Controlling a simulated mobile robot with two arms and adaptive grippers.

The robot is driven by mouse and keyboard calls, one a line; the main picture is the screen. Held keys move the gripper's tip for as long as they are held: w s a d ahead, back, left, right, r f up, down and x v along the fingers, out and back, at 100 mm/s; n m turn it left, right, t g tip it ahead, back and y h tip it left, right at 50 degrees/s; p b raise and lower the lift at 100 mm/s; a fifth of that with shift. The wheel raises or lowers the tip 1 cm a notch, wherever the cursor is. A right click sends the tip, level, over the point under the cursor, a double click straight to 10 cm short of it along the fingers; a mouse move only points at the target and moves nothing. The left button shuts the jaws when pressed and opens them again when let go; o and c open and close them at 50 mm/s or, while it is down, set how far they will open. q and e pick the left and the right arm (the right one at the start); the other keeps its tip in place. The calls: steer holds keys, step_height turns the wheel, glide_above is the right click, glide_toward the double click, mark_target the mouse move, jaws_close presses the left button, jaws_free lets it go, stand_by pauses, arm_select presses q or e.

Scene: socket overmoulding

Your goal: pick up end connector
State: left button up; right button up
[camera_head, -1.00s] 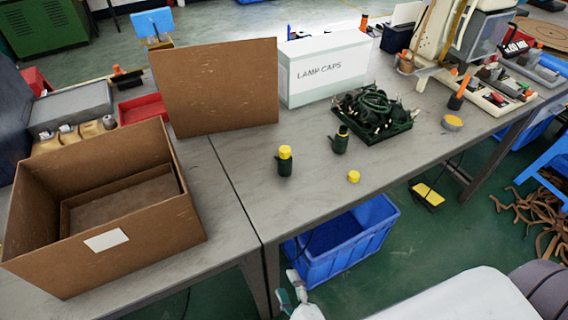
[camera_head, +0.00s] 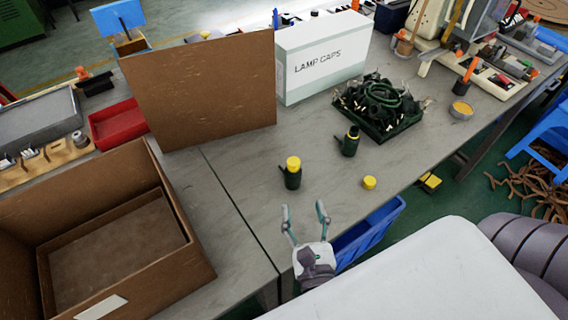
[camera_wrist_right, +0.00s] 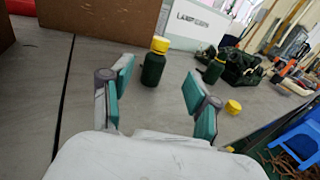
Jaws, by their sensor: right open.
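A dark green end connector with a yellow cap (camera_head: 292,173) stands upright on the table. It also shows in the right wrist view (camera_wrist_right: 154,65), ahead of and between the fingers. A second dark green connector (camera_head: 350,141) stands behind it to the right, with a dark opening at its top. A loose yellow cap (camera_head: 369,183) lies on the table nearby. My right gripper (camera_head: 305,211) is open and empty at the table's front edge, short of the capped connector and not touching it. In the right wrist view its teal finger pads (camera_wrist_right: 158,95) are spread apart. My left gripper is not in view.
An open cardboard box (camera_head: 180,245) stands at the left, with an upright brown board (camera_head: 205,90) behind it. A white "LAMP CAPS" box (camera_head: 325,58) stands at the back. A dark green tray (camera_head: 385,137) of cables is at the right. A blue bin (camera_head: 370,232) is below.

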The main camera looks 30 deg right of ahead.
mark_target(295, 167)
steer(key=p+x, duration=0.2)
steer(key=x, duration=0.5)
steer(key=shift+r, duration=0.15)
steer(key=shift+w+d, duration=0.1)
steer(key=shift+w, duration=0.25)
steer(key=shift+w+d+p, duration=0.1)
steer(key=shift+w+p, duration=0.1)
steer(key=shift+p, duration=0.15)
steer(key=shift+w+d+r+p, duration=0.15)
steer(key=shift+w+r+p, duration=0.1)
steer(key=shift+w+p, duration=0.2)
steer(key=shift+w+d+r+p, duration=0.2)
steer(key=shift+w+p, duration=0.1)
steer(key=shift+w, duration=0.25)
steer(key=shift+p+x, duration=0.3)
steer(key=shift+x, duration=0.85)
steer(key=shift+w+f, duration=0.2)
steer(key=shift+w, duration=0.1)
steer(key=shift+c, duration=0.3)
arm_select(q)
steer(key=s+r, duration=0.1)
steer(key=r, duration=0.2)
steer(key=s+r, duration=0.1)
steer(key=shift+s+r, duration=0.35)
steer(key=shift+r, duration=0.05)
arm_select(e)
jaws_close()
